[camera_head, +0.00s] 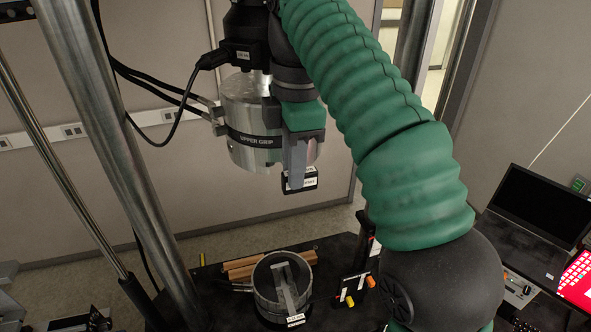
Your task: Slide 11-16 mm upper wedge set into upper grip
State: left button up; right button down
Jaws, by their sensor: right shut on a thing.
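The upper grip (243,112) is a silver metal cylinder with a black band reading "UPPER GRIP", hanging in the upper middle of the head view. My right gripper (297,165) is just in front of it, at its right side, pointing down and covering part of it. The gripper is shut on a small black block with white labels, apparently the upper wedge set (297,184), which shows below the fingers near the grip's lower edge. I cannot tell whether the block touches the grip. The grip's underside opening is hidden. My left gripper does not show.
The lower grip (306,278), an open metal ring with a bright bar inside, stands on the black table below. Small parts with orange and yellow ends (358,285) stand to its right. A steel column (128,165) rises at left. A laptop (538,215) is at right.

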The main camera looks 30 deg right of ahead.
jog(key=shift+w+d, duration=0.15)
jog(key=shift+w, duration=0.55)
jog(key=shift+w+r, duration=0.1)
dwell(0.4)
jog(key=c, duration=1.5)
grip_release()
jog(key=shift+o, duration=1.2)
jog(key=shift+w, duration=0.15)
jog(key=shift+w+d+f, duration=0.1)
jog(key=shift+w+f, duration=0.05)
jog(key=shift+f, duration=0.05)
jog(key=o, duration=0.4)
jog(key=shift+c, duration=0.2)
jog(key=shift+o, duration=0.7)
jog(key=shift+s, duration=0.25)
